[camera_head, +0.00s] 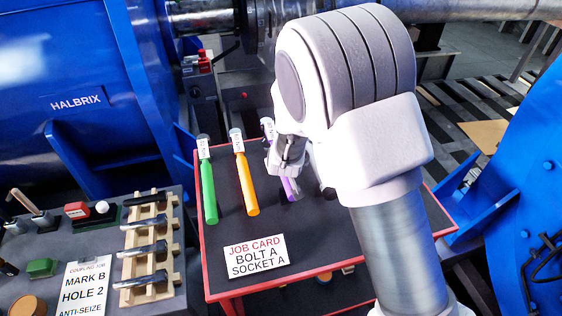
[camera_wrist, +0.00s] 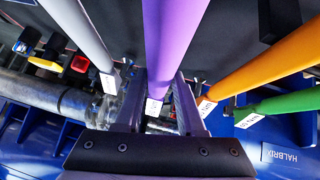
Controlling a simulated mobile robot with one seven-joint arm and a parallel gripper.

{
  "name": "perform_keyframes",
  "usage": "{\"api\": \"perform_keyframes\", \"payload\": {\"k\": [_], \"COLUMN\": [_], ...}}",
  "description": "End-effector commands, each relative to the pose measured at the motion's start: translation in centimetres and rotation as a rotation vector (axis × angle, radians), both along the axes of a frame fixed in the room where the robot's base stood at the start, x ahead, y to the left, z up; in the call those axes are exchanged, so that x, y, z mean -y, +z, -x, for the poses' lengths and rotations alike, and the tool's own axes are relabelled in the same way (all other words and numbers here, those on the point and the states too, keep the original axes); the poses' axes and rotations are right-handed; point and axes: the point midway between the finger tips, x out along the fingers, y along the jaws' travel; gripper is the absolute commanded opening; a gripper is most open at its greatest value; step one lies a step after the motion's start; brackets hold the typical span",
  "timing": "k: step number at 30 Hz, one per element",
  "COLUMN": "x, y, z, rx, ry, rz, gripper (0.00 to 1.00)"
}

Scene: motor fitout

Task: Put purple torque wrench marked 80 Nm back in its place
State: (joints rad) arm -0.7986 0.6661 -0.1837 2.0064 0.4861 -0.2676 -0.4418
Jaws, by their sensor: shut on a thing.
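The purple torque wrench (camera_head: 290,188) is on or just above the dark top of the red-edged table, to the right of the orange wrench. My gripper (camera_head: 287,165) is shut on it and hides its middle part in the head view. In the wrist view the purple wrench (camera_wrist: 174,40) runs between the two fingers of my gripper (camera_wrist: 158,105). Its white label is too small to read. I cannot tell whether it touches the table.
An orange wrench (camera_head: 246,183) and a green wrench (camera_head: 208,190) lie to the left on the table. A grey handle (camera_wrist: 75,25) lies on the other side in the wrist view. A job card (camera_head: 256,256) lies in front. A wooden rack (camera_head: 147,250) stands on the left bench.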

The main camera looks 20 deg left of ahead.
Motion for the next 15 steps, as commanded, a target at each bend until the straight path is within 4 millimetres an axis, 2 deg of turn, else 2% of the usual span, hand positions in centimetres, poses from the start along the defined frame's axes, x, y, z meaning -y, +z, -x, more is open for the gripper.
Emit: {"api": "perform_keyframes", "payload": {"k": [15], "x": [-0.1], "y": [-1.1], "z": [-0.2], "rx": [0.005], "ry": [0.000], "rz": [-0.003], "gripper": [0.00]}}
